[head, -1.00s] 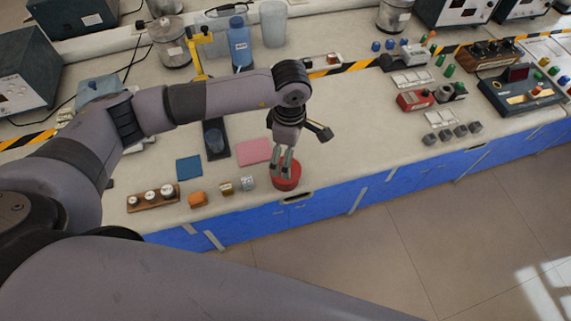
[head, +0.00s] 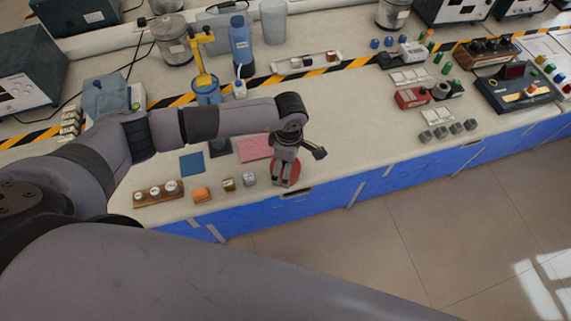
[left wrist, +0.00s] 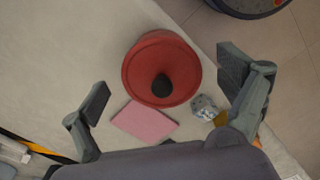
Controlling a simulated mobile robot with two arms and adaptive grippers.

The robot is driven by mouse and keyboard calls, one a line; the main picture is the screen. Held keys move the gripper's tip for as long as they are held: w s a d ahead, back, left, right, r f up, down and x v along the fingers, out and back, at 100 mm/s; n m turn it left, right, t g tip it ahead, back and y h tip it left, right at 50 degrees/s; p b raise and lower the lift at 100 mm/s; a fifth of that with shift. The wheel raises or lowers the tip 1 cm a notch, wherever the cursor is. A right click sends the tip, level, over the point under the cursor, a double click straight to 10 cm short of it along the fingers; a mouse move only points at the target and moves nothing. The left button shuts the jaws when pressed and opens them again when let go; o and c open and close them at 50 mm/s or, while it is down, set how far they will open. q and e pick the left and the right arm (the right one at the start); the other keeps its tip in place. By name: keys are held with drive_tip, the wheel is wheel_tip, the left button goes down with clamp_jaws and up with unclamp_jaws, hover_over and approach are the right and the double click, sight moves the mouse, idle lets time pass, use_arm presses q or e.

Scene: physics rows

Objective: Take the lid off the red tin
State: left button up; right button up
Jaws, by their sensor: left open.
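The red tin (head: 294,170) stands upright near the front edge of the bench in the head view, partly hidden behind my left gripper. In the left wrist view its round red lid (left wrist: 150,62) shows from above, with a dark knob (left wrist: 162,86) at its middle. The lid looks seated on the tin. My left gripper (head: 283,181) points down over the tin. It is open and empty; in the left wrist view its two fingers (left wrist: 163,90) are spread wide, one to each side of the lid's near side. My right gripper is not in view.
A pink pad (head: 254,149) lies just behind the tin. Bare bench lies to the right.

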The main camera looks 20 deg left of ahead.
use_arm(q)
drive_tip(key=c, duration=0.7)
drive_tip(key=shift+s, duration=0.25)
drive_tip(key=c, duration=0.8)
